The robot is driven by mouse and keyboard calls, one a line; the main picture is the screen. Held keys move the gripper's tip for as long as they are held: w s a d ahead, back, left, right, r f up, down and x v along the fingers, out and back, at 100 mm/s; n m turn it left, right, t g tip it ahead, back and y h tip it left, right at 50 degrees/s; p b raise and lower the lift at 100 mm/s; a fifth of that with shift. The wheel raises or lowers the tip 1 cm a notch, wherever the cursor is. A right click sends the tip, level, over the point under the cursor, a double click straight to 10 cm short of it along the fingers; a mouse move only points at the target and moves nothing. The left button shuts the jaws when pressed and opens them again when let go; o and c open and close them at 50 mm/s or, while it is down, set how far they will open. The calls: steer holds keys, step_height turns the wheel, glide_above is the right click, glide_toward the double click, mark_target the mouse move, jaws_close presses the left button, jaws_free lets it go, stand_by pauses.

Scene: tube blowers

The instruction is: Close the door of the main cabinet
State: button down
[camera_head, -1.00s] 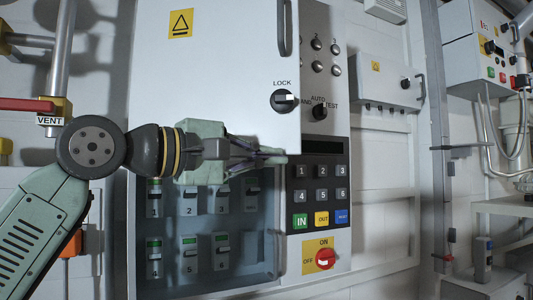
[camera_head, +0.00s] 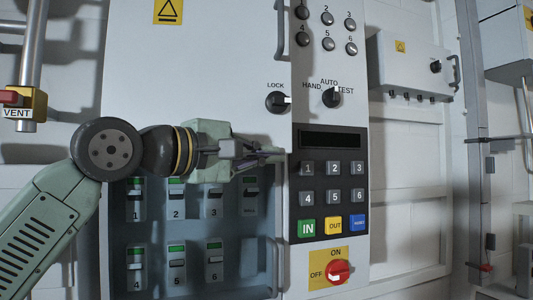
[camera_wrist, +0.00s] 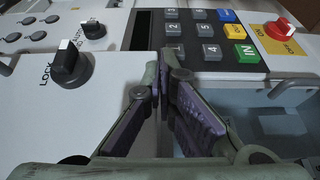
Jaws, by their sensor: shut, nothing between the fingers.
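The white main cabinet door (camera_head: 190,70) fills the upper middle of the head view. It has a yellow warning label, a vertical handle (camera_head: 281,30) and a LOCK knob (camera_head: 278,102). Its right edge lies beside the control panel (camera_head: 332,120), with "HAND" fully readable; I cannot tell whether it is fully flush. My gripper (camera_head: 279,152) is shut and empty at the door's lower right corner; exact contact is unclear. In the wrist view the shut fingers (camera_wrist: 166,60) are close to the door's lower edge, with the LOCK knob (camera_wrist: 70,66) to their left.
Below the door is a compartment with several breakers (camera_head: 176,200) and a handle (camera_head: 275,265). The keypad (camera_head: 332,182) and red ON/OFF switch (camera_head: 339,272) are just right of my gripper. A VENT valve (camera_head: 20,108) is at left, a smaller box (camera_head: 415,65) at right.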

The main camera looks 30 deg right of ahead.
steer(key=shift+w+d, duration=0.2)
steer(key=shift+w, duration=0.35)
steer(key=shift+s, duration=0.15)
